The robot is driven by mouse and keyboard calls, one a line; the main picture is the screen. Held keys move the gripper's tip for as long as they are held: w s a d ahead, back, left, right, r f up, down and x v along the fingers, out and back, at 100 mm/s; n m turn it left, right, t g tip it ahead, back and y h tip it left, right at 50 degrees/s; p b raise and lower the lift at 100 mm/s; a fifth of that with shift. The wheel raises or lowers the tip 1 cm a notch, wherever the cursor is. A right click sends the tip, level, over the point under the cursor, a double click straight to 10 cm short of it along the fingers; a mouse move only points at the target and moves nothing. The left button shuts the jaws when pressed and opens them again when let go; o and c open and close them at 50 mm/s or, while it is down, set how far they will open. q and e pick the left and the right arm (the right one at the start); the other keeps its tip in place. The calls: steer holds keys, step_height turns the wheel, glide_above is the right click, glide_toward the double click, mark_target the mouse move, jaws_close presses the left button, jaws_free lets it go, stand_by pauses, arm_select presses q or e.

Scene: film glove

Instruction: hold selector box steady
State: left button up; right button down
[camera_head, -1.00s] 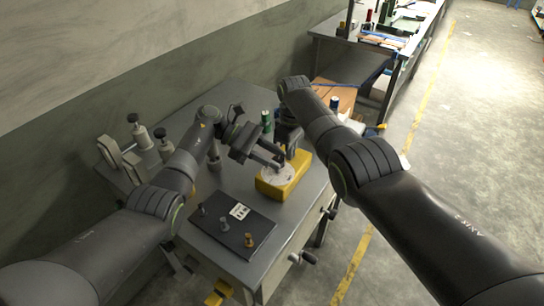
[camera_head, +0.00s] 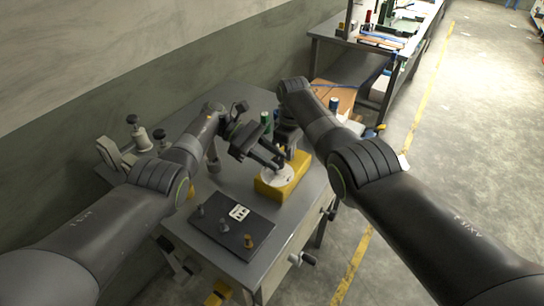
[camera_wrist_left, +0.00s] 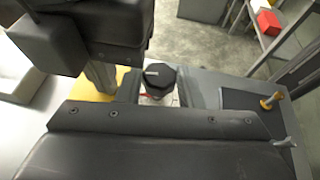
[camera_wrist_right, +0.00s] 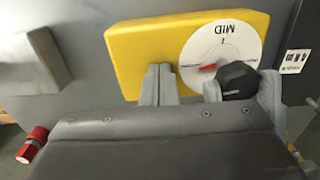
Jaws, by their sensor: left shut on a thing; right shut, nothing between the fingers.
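The yellow selector box (camera_head: 267,190) sits on the grey workbench. Its white dial (camera_wrist_right: 196,52) reads MID and shows a red pointer (camera_wrist_right: 208,67). My left gripper (camera_head: 279,164) is shut on the black knob (camera_wrist_left: 160,77); the knob also shows between its fingers in the right wrist view (camera_wrist_right: 238,80). My right gripper (camera_wrist_right: 158,85) is shut and empty, its fingertips together over the lower edge of the box, just left of the dial. I cannot tell whether they touch the box. In the head view my right gripper is mostly hidden by its own arm.
A dark plate (camera_head: 222,224) with several small pegs and a white label lies in front of the box. A green spool (camera_head: 266,120) stands behind it. A clamp-like fixture (camera_head: 140,138) is at the bench's far left. A second bench (camera_head: 372,45) stands farther back.

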arm_select(q)
steer(key=o, duration=0.8)
steer(key=shift+s+d+f, duration=0.1)
steer(key=shift+s+f, duration=0.05)
steer(key=shift+s, duration=0.05)
steer(key=shift+c, duration=0.2)
steer(key=shift+o, duration=1)
steer(key=shift+w, duration=0.1)
steer(key=shift+n+t, duration=0.3)
steer(key=shift+t, duration=0.1)
steer(key=shift+n+t+h, duration=0.3)
steer(key=shift+n+t, duration=0.2)
